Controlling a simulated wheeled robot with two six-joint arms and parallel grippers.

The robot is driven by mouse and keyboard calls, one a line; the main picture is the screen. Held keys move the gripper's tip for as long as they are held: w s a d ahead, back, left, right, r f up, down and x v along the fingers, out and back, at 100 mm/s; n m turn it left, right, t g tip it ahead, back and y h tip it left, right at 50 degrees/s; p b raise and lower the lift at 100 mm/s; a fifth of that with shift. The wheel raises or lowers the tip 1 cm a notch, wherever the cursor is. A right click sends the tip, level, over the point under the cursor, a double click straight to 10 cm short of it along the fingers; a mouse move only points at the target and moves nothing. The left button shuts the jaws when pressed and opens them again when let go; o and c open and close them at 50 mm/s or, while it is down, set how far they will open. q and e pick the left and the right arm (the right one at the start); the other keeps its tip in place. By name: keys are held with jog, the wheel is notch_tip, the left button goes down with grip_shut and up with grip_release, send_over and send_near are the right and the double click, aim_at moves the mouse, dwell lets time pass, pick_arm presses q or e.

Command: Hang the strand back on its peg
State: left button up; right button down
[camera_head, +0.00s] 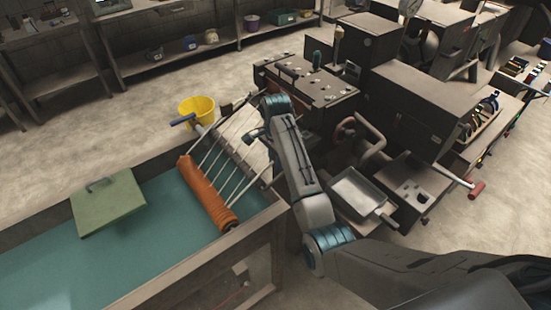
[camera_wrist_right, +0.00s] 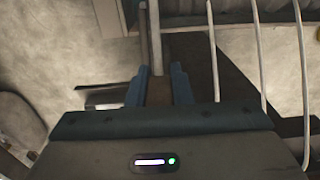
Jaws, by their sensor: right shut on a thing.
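Several pale strands (camera_head: 208,150) run from the orange mesh roll (camera_head: 208,192) up to a frame at the back right. They also show in the right wrist view (camera_wrist_right: 262,50), to the right of the fingers. My right gripper (camera_head: 253,136) is at the right side of these strands, beside the frame. In the wrist view its blue fingers (camera_wrist_right: 158,80) are shut on a pale upright strip (camera_wrist_right: 156,35), which looks like a strand. I cannot clearly make out the pegs or a bare one; my arm covers part of the frame. My left gripper is not in view.
The roll lies on a teal-topped table (camera_head: 150,235) with a wooden rim. A green lidded board (camera_head: 108,203) lies at its left. A yellow bucket (camera_head: 197,108) stands behind. Dark machines (camera_head: 410,95) and a grey pan (camera_head: 362,194) crowd the right side.

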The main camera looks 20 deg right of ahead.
jog(key=shift+f, duration=1.05)
dwell(0.7)
jog(key=c, duration=1.2)
grip_release()
